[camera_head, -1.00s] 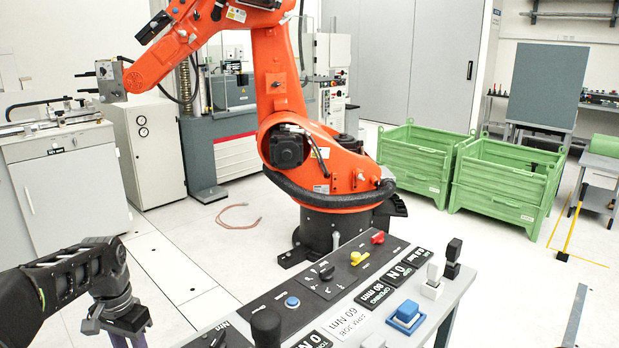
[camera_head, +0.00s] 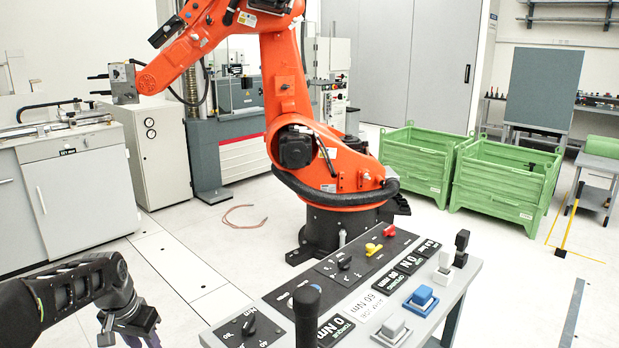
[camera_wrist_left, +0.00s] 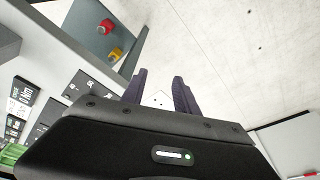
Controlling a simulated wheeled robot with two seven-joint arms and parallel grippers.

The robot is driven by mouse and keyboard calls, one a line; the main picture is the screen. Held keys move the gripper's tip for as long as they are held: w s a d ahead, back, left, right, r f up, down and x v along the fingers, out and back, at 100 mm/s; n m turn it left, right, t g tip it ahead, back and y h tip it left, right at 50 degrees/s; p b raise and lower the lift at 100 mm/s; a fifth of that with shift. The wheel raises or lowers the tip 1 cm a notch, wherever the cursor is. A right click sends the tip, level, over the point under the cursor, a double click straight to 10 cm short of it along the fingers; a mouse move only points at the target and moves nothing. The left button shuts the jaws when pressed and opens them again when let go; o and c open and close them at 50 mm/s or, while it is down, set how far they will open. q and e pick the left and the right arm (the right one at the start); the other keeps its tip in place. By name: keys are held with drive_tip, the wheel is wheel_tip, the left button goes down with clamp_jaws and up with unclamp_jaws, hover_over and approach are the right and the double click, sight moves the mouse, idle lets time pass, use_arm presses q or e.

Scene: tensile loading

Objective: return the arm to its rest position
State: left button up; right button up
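My left arm comes in at the lower left of the head view, with the left gripper (camera_head: 146,338) hanging low at the bottom edge, left of the control panel and clear of it. In the left wrist view the two dark fingers of the left gripper (camera_wrist_left: 160,92) stand apart with nothing between them. Pale floor shows beyond them. My right gripper is in neither view.
A control panel (camera_head: 265,320) with knobs, buttons and a black lever (camera_head: 307,315) stands at the bottom centre. Behind it stands a large orange robot arm (camera_head: 285,95). Green crates (camera_head: 505,180) are at the right. A grey cabinet (camera_head: 85,200) is at the left.

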use_arm(q)
drive_tip(key=s+d+f+n+t+h, duration=0.2)
drive_tip(key=d+f, duration=1.7)
drive_tip(key=s+d+f+g, duration=0.1)
drive_tip(key=s+d+f, duration=0.2)
drive_tip(key=s+d, duration=0.2)
drive_tip(key=s+d+f+g+h+p, duration=0.1)
drive_tip(key=s+d+f, duration=0.3)
drive_tip(key=s, duration=0.7)
drive_tip(key=s+d+f+g+h, duration=0.1)
drive_tip(key=s+d+f+g, duration=0.1)
drive_tip(key=s+d, duration=0.4)
drive_tip(key=s+f, duration=0.1)
drive_tip(key=s, duration=0.1)
drive_tip(key=shift+s+f+p, duration=0.35)
drive_tip(key=shift+s+p, duration=0.05)
